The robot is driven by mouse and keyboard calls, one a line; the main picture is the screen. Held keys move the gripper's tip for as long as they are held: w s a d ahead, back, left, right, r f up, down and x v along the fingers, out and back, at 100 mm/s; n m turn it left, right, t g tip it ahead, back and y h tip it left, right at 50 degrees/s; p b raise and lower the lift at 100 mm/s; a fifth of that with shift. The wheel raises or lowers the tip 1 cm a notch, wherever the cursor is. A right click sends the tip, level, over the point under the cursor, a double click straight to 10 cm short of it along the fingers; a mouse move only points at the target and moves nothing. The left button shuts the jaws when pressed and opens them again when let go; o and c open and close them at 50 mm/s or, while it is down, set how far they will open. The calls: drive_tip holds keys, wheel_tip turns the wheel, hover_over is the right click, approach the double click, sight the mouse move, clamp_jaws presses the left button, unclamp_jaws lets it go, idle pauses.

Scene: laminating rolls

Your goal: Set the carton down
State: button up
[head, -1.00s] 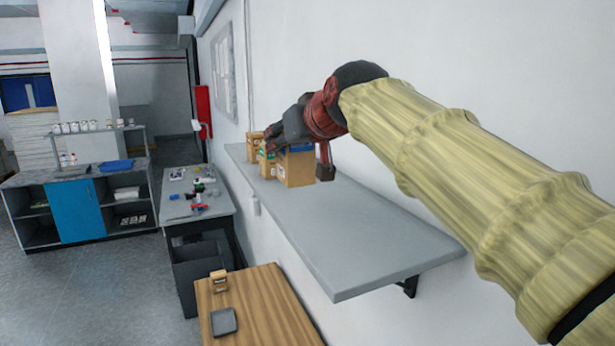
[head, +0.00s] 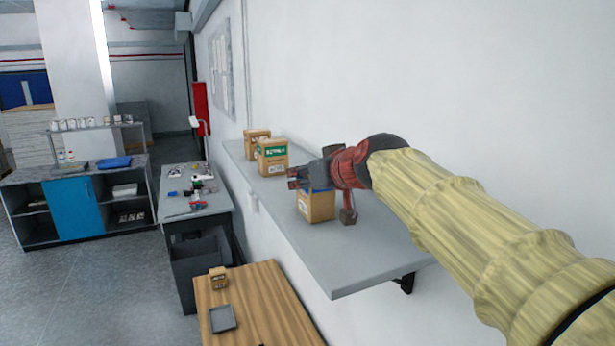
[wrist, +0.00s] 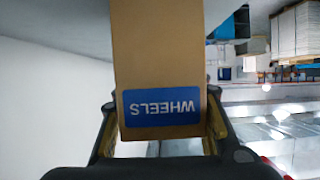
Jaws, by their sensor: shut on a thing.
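The carton (head: 316,207) is a brown box, seen at the middle of the head view over the grey wall shelf (head: 352,262). In the wrist view the carton (wrist: 160,60) fills the upper middle, with a blue label reading WHEELS upside down. My gripper (head: 318,186) is shut on it, with one finger on each side in the wrist view. The gripper hides the carton's top in the head view. The carton looks upright. I cannot tell whether its base touches the shelf.
Two other brown cartons stand farther back on the shelf: one with a green label (head: 271,157) and one behind it (head: 257,140). The shelf's near end is clear. Below, a wooden table (head: 259,304) holds a small box (head: 218,278) and a grey tray (head: 223,319).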

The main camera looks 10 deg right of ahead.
drive_tip(key=o, duration=0.9)
drive_tip(key=shift+f, duration=0.15)
drive_tip(key=o, duration=0.4)
drive_tip(key=shift+o, duration=0.4)
drive_tip(key=shift+r, duration=0.2)
drive_tip(key=shift+s+r, duration=0.15)
drive_tip(key=shift+s, duration=0.15)
drive_tip(key=b+v, duration=0.2)
drive_tip(key=v, duration=0.9)
drive_tip(key=shift+s, duration=0.2)
